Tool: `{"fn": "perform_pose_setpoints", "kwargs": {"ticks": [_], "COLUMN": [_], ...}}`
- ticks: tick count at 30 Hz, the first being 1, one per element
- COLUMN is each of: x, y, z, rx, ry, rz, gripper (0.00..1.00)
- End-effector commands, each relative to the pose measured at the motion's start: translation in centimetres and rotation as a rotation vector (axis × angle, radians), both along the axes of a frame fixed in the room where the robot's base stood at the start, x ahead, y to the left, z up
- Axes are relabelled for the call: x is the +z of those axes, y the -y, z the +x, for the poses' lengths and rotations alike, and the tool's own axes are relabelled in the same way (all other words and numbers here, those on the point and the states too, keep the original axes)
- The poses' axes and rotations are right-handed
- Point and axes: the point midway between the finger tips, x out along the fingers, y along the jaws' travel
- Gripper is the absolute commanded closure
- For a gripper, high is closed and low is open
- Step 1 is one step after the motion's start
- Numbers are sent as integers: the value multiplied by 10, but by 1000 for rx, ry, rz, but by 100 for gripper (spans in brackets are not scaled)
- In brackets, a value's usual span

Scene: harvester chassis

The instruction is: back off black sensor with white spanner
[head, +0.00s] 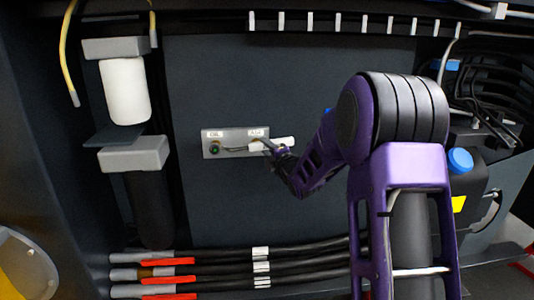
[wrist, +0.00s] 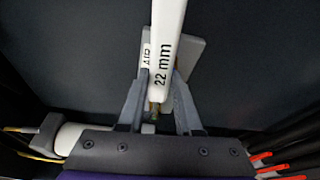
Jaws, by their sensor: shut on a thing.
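The white spanner (wrist: 168,45), marked 22 mm, is between my gripper's two grey fingers (wrist: 161,78), which are shut on it. In the head view, the spanner (head: 284,142) lies roughly level across the right end of a small grey plate (head: 233,151), by the AIR label (head: 256,132). My gripper (head: 271,149) is at that end. The fitting under the AIR label is covered by the spanner and gripper, so I cannot see a black sensor there or whether the jaw is around it. A dark, greenish-ringed fitting (head: 214,148) sits under the OIL label at the plate's left.
A white filter cylinder (head: 124,90) between grey blocks stands at the left. Black hoses with red bands (head: 168,281) run along the bottom. A blue-capped black container (head: 461,180) is at the right. The dark panel (head: 240,80) around the plate is clear.

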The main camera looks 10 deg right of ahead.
Motion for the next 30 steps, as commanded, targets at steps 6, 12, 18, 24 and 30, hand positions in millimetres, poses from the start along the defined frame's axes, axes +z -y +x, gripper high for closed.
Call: {"fn": "perform_pose_setpoints", "kwargs": {"ticks": [6, 12, 18, 24, 30], "x": [12, 13, 16, 29, 40], "y": [-1, -1, -2, -6, -9], "z": [0, 0, 1, 1, 1], "rx": [0, 1, 1, 2, 1], "ry": [1, 1, 2, -1, -5], "rz": [-72, -79, -91, -174, -250], "gripper": [100, 100, 100, 100, 100]}}
